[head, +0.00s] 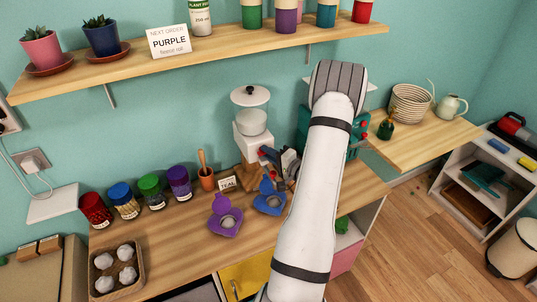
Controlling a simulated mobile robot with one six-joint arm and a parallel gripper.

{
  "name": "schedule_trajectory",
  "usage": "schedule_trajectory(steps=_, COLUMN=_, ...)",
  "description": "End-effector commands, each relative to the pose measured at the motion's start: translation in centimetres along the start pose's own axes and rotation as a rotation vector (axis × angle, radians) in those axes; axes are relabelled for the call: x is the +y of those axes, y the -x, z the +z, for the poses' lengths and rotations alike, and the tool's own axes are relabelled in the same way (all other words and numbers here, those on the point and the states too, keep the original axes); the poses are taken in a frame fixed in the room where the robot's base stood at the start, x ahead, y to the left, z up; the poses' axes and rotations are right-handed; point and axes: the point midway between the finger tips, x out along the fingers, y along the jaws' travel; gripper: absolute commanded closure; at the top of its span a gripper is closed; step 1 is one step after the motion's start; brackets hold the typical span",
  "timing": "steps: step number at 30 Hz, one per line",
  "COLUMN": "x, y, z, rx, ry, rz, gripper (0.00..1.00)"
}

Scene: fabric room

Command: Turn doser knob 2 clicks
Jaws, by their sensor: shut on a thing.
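The doser (250,145) is a white machine with a round hopper and a white lid, standing on the wooden counter against the wall. My gripper (266,156) is at the right side of the doser's front, at the height of its lower body. It is shut on the doser knob, which is mostly hidden by the fingers. The knob's angle cannot be made out.
Purple (226,222) and blue (270,203) open moulds lie on the counter below my gripper. A teal machine (355,128) is partly behind my arm.

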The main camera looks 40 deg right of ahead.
Motion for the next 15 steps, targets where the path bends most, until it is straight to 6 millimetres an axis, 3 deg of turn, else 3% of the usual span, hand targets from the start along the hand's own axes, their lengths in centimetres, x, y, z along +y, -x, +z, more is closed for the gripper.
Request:
schedule_trajectory(steps=8, x=-0.03, y=0.01, z=-0.12, rx=0.003, ry=0.002, rz=0.0, gripper=1.0)
schedule_trajectory(steps=9, x=-0.03, y=0.01, z=-0.11, rx=0.003, ry=0.002, rz=0.0, gripper=0.78)
schedule_trajectory(steps=12, x=-0.03, y=0.0, z=-0.08, rx=0.002, ry=0.002, rz=0.0, gripper=0.7)
schedule_trajectory(steps=15, x=-0.02, y=-0.01, z=-0.05, rx=0.001, ry=0.002, rz=0.0, gripper=0.7)
